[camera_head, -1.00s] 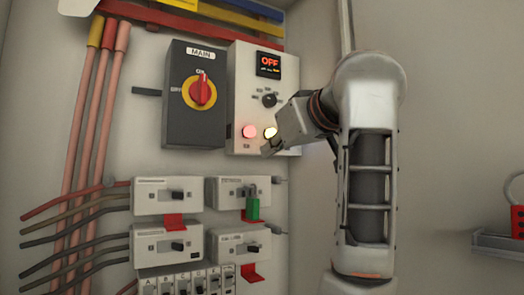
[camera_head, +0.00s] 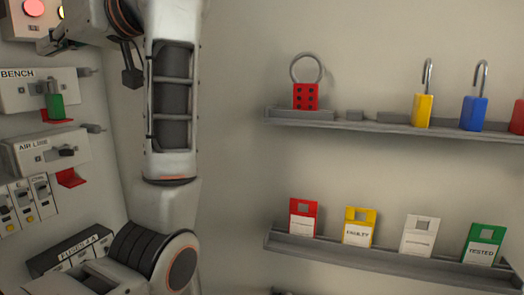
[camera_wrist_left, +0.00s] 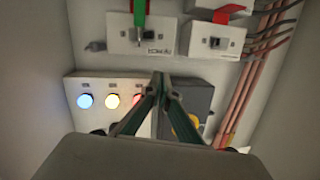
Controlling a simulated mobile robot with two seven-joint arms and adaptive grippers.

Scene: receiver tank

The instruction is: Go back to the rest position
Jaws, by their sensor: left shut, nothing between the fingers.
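My left gripper (camera_head: 56,42) is at the top left of the head view, in front of the lower part of the control box with the lit buttons. In the left wrist view my left gripper (camera_wrist_left: 163,80) has its fingertips together, with nothing between them. The control box (camera_wrist_left: 100,100) shows there with blue, yellow and red lights, and the picture is upside down. I cannot tell whether the fingers touch the box. My right gripper is not in view.
A breaker with a green padlock (camera_head: 55,105) is at left. The upper shelf (camera_head: 345,124) holds a red hasp (camera_head: 306,96), a yellow padlock (camera_head: 423,110) and a blue padlock (camera_head: 474,112). The lower shelf (camera_head: 390,262) holds several tags. The wall between shelves is clear.

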